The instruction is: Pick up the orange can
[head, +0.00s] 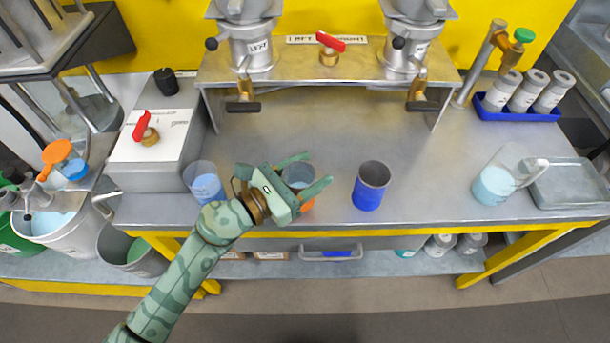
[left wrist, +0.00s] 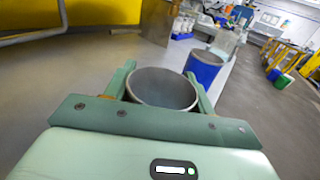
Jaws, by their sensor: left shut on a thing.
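The orange can (head: 306,204) stands near the front edge of the steel table, mostly hidden by my left gripper (head: 305,171). Its grey rim and inside show between the fingers, with a bit of orange below. In the left wrist view the grey can opening (left wrist: 163,90) sits between both fingers of my left gripper (left wrist: 160,88), which is shut on it. I cannot tell whether the can touches the table. My right gripper is in neither view.
A blue can (head: 369,186) stands to the right of the orange can. A clear beaker with blue liquid (head: 207,187) stands just left of my gripper. A jug (head: 496,184) and a metal tray (head: 569,186) are farther right.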

